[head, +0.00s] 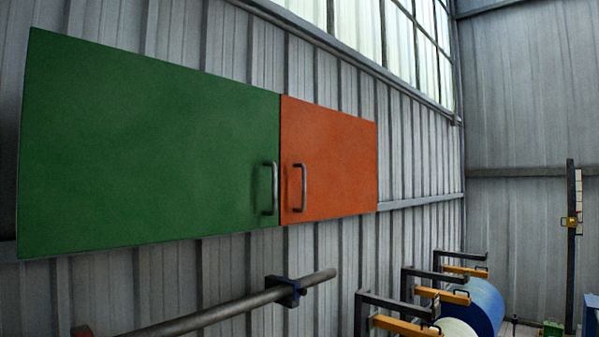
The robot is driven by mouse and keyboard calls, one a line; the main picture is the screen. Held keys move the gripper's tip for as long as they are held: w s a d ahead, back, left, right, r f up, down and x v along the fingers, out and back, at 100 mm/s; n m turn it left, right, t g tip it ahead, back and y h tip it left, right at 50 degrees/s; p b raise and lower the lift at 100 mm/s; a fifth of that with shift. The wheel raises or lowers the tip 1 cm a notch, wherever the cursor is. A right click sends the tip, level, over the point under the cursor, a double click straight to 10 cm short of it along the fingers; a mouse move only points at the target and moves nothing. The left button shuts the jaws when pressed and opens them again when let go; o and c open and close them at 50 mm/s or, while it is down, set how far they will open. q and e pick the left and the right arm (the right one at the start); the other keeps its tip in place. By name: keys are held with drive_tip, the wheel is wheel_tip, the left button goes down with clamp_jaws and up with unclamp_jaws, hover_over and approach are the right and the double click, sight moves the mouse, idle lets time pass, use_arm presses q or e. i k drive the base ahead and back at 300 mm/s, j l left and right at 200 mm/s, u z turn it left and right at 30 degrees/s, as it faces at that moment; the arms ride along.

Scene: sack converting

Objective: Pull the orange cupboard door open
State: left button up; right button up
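The orange cupboard door (338,160) is on the wall in the middle of the head view. It looks shut, flush beside a larger green door (140,145) on its left. The orange door has a grey bar handle (304,187) upright near its left edge. The green door has a similar handle (274,188) near its right edge, close to the orange door's handle. Neither of my grippers shows in the head view, and nothing touches either handle.
Below the cupboard a grey pipe (230,309) runs through a blue clamp (285,291). At the lower right are grey brackets with orange arms (410,326) and a blue roll (485,305). A dark post (571,240) stands at the far right. The space before the doors looks clear.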

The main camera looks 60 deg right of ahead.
sight(328, 157)
drive_tip(key=z, duration=2.2)
